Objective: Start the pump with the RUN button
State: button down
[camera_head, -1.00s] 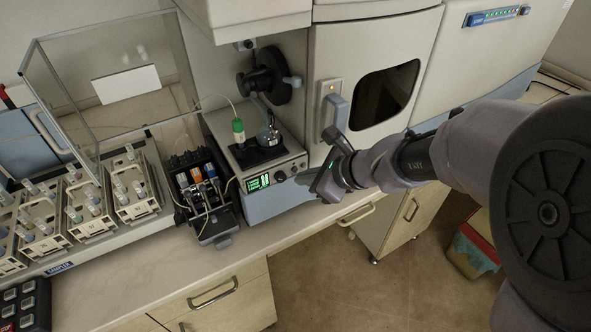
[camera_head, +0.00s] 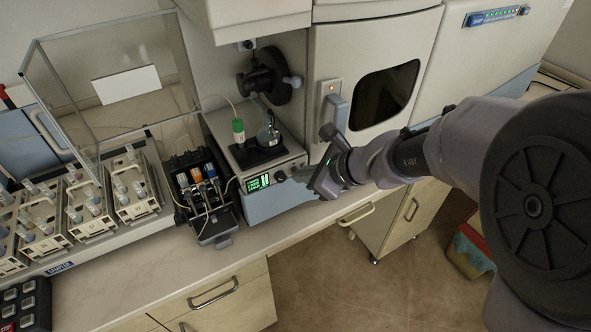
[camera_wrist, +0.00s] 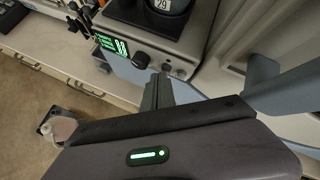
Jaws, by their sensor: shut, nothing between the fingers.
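A grey control box (camera_head: 275,196) with a lit green display (camera_head: 258,182) stands on the bench. In the wrist view, the box's front panel (camera_wrist: 152,76) shows the green display (camera_wrist: 112,45), a dark knob (camera_wrist: 140,60) and small round controls (camera_wrist: 180,73) right of it. No RUN label is readable. My gripper (camera_head: 298,173) is shut and empty, its tips close to the panel at the right of the knob. In the wrist view the gripper tips (camera_wrist: 160,78) cover part of the panel by the small controls; I cannot tell whether they touch it.
Racks of vials (camera_head: 88,205) stand further left under a clear cover. A flask (camera_head: 268,135) stands on the box. A cabinet with a dark window (camera_head: 385,95) is behind my arm.

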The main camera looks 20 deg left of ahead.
dwell(0.4)
jog(key=s+d+b, duration=0.2)
jog(key=s+d, duration=0.2)
jog(key=d, duration=0.1)
jog(key=shift+s+d, duration=0.15)
jog(key=shift+s, duration=0.15)
dwell(0.3)
jog(key=s+d+r+n+t+h+b, duration=0.1)
jog(key=s+d+r+n+h, duration=0.1)
jog(key=s+d+n, duration=0.5)
jog(key=s+d+r+n+t+h+b, duration=0.1)
jog(key=s+d+r+n+h, duration=0.2)
jog(key=s+d+n, duration=0.4)
jog(key=s+d+h, duration=0.1)
jog(key=d, duration=0.5)
jog(key=shift+s+h, duration=0.4)
